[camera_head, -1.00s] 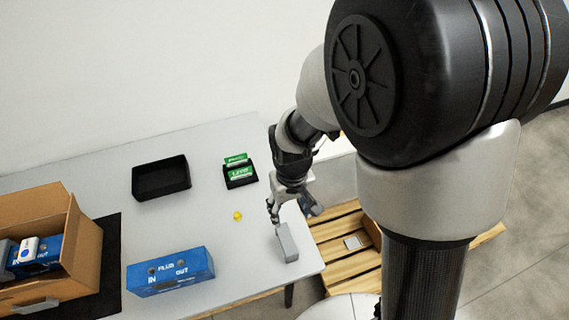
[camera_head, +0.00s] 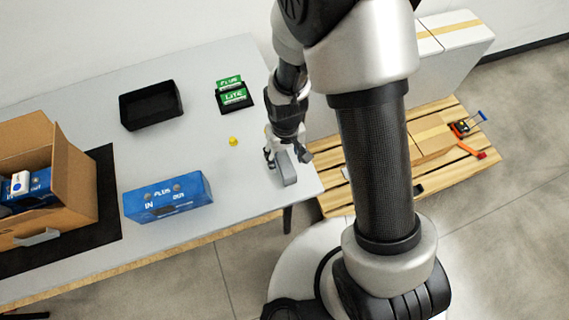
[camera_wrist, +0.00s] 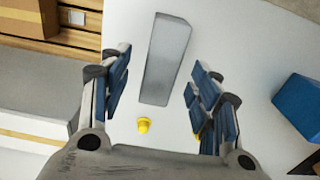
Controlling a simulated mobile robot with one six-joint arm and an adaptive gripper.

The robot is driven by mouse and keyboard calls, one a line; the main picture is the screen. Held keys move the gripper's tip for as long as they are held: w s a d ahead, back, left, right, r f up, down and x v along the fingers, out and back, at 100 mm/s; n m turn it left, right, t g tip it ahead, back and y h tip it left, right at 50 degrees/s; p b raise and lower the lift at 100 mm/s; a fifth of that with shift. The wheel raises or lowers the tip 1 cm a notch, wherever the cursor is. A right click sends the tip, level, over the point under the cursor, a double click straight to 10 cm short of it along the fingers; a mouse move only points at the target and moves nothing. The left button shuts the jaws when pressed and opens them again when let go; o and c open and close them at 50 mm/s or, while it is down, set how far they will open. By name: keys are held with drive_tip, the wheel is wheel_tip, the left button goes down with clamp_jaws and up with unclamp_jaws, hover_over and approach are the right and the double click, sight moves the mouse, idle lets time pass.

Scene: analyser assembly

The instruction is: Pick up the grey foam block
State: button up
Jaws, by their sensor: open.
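The grey foam block (camera_head: 286,168) is a long grey bar lying on the table near its right edge. In the wrist view the block (camera_wrist: 166,60) shows between and beyond my fingertips, with white table on both sides of it. My gripper (camera_head: 285,155) is open and empty, at the block in the head view. In the wrist view my gripper (camera_wrist: 158,82) has its blue-padded fingers spread to either side of the block, apart from it. How high the fingers are above the table I cannot tell.
A small yellow piece (camera_head: 233,141) lies left of the block. A blue box (camera_head: 168,198), a black tray (camera_head: 151,104), a green card holder (camera_head: 234,97) and a cardboard box (camera_head: 68,190) stand on the table. A wooden pallet (camera_head: 470,150) is right of the table.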

sight(284, 161)
wheel_tip(284, 161, down, 4)
drive_tip(key=shift+a+r+b, duration=0.1)
drive_tip(key=shift+a+b, duration=0.05)
drive_tip(key=shift+b, duration=0.5)
drive_tip(key=shift+c, duration=0.3)
drive_tip(key=c, duration=0.9)
